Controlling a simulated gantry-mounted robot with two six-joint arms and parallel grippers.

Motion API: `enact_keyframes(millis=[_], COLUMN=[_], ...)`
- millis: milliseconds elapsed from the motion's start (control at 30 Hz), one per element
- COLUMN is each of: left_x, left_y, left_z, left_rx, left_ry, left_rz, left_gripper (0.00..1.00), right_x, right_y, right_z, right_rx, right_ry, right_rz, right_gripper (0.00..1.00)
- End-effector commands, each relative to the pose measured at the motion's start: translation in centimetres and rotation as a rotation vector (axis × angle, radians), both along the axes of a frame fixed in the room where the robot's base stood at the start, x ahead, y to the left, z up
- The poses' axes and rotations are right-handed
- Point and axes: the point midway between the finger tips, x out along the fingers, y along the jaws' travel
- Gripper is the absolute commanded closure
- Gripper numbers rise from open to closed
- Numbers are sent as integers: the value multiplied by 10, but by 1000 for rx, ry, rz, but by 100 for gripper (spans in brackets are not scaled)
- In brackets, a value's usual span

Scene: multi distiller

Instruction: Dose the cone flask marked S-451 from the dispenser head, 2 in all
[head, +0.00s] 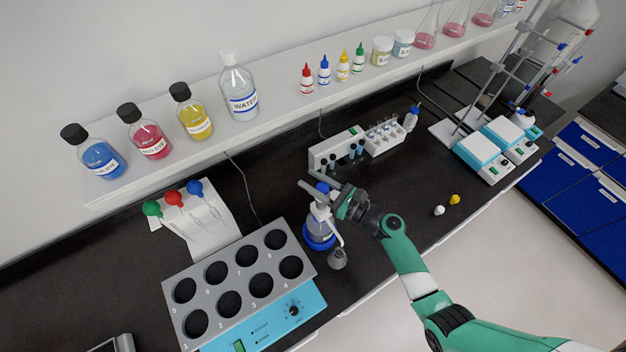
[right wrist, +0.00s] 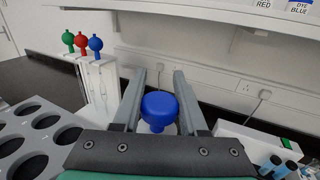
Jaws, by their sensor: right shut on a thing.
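The dispenser bottle (head: 321,232) stands upright in a blue ring on the bench, with a blue knob (right wrist: 159,106) on its dispenser head. My right gripper (head: 308,179) is shut on the dispenser head at this blue knob, which sits between the two fingers in the right wrist view (right wrist: 160,78). The knob also shows behind the fingers in the head view (head: 322,187). A small cone flask (head: 338,260) stands on the bench at the front of the bottle, under or close to the spout; its marking is too small to read. My left gripper is out of view.
A grey heating block (head: 212,246) with numbered wells stands left of the bottle. A pipette stand (head: 200,225) is behind it. A tube rack (head: 384,138) and a small device stand behind right. White and yellow caps (head: 439,210) lie right. Bottles line the shelf above.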

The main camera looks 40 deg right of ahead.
Motion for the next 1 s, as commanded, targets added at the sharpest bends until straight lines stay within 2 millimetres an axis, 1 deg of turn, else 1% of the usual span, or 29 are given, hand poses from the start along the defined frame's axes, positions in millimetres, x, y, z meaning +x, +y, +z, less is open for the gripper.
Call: enact_keyframes(millis=[167, 400, 433, 567, 600, 867, 967, 1000], left_x=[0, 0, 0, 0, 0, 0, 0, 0], left_y=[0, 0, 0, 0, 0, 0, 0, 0], left_z=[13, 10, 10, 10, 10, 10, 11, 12], left_rx=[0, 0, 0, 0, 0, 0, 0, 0], left_ry=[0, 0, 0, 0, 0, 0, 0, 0], left_rz=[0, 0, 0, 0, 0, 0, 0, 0], left_gripper=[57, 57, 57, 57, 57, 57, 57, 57], right_x=[0, 0, 0, 0, 0, 0, -7, -12], right_y=[0, 0, 0, 0, 0, 0, -2, -4], right_z=[13, 10, 10, 10, 10, 10, 10, 10], right_rx=[1, 1, 1, 1, 1, 1, 1, 2], right_ry=[0, 0, 0, 0, 0, 0, 0, 1], right_rz=[0, 0, 0, 0, 0, 0, -2, -2], right_gripper=[100, 100, 53, 29, 27, 27, 27, 27])
